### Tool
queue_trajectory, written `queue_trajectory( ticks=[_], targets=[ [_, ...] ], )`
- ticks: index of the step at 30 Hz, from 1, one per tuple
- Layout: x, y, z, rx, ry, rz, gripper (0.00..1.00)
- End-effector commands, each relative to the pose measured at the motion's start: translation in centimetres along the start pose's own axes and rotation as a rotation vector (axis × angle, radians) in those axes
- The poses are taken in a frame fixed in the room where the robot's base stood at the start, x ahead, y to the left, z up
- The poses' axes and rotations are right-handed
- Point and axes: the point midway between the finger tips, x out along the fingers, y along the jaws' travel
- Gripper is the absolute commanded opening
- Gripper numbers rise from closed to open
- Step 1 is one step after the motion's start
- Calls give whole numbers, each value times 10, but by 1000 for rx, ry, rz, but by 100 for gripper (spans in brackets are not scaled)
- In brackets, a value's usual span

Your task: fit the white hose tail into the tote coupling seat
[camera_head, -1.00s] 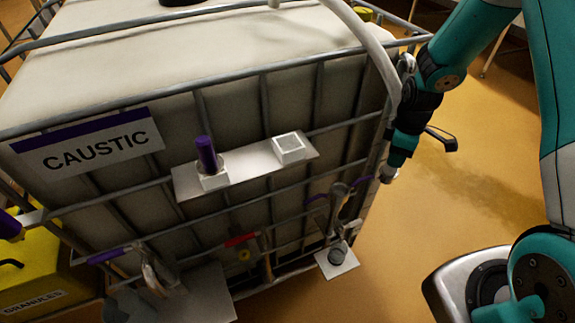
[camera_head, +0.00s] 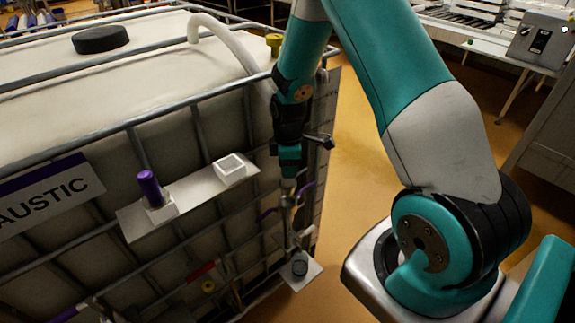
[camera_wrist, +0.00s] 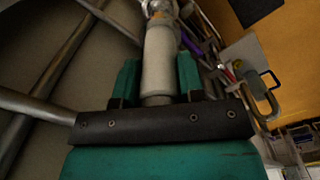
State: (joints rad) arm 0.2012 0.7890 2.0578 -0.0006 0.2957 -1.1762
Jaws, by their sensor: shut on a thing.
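My gripper (camera_wrist: 157,82) is shut on a pale whitish cylinder, the white hose tail (camera_wrist: 158,58), between its teal fingers in the wrist view. A shiny metal part (camera_wrist: 160,8) lies just beyond its far end; I cannot tell whether they touch. In the head view my gripper (camera_head: 288,166) hangs at the tote's right front corner, above a metal fitting and a small pale plate (camera_head: 312,274) with a dark ring (camera_head: 300,265). The white hose (camera_head: 225,38) arches over the tote's top edge towards that corner. I cannot make out the coupling seat clearly.
The caged tote (camera_head: 60,95) fills the left. Cage bars (camera_wrist: 55,70) run close by in the wrist view. The floor (camera_head: 365,130) right of the tote is clear.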

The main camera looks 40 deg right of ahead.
Motion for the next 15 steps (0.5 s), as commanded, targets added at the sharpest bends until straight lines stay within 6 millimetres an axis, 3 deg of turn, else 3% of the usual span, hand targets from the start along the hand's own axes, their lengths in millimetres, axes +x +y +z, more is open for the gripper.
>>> queue_trajectory(
  ticks=[15],
  targets=[
    [23,0,-1,-1,1,1,7]
  ],
)
